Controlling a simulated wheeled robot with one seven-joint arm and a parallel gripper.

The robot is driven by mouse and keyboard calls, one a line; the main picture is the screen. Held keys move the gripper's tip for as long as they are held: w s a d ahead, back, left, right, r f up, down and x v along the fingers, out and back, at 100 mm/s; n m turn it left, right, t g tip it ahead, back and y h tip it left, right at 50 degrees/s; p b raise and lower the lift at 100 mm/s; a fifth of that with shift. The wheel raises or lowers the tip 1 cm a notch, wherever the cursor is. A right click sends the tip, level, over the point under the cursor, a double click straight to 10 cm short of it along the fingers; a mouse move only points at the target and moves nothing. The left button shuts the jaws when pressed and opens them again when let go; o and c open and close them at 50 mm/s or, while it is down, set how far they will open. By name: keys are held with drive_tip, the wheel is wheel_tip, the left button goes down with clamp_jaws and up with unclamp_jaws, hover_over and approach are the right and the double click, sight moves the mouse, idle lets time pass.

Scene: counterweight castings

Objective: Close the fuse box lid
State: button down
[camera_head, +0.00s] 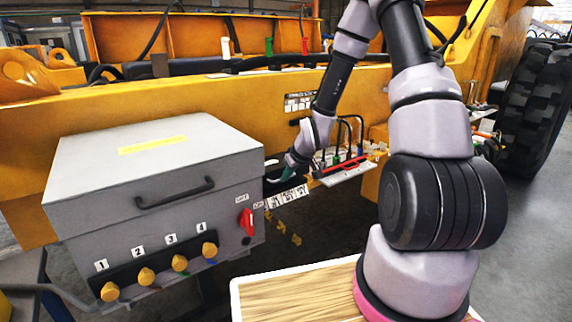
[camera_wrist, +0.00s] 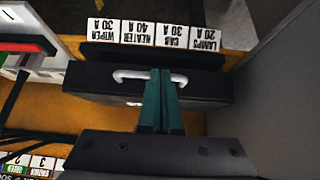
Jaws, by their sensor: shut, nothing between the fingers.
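The fuse box lid (camera_wrist: 205,84) is a black panel with a pale bar handle (camera_wrist: 130,76), seen close up in the wrist view. It appears to lie down over the box, but I cannot tell whether it is fully shut. A row of fuse labels (camera_wrist: 140,33) for lamps, cab, heater and wiper runs along it. My gripper (camera_wrist: 160,74) is shut, its green fingertips overlapping the handle; I cannot tell whether they touch it. In the head view my gripper (camera_head: 286,176) is at the dark fuse box (camera_head: 272,186), right of the large grey box, and partly hides it.
A large grey box (camera_head: 150,190) with a black handle, numbered yellow knobs and a red switch (camera_head: 246,222) stands close on the left. A shelf with cables and a red strip (camera_head: 346,170) is to the right. A wooden-topped surface (camera_head: 290,296) lies in front.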

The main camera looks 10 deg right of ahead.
drive_tip(key=shift+s+d+f, duration=0.1)
drive_tip(key=shift+s+f, duration=0.1)
drive_tip(key=shift+f, duration=0.75)
drive_tip(key=shift+s+d+f, duration=0.1)
drive_tip(key=shift+s+f, duration=0.05)
drive_tip(key=shift+f, duration=0.8)
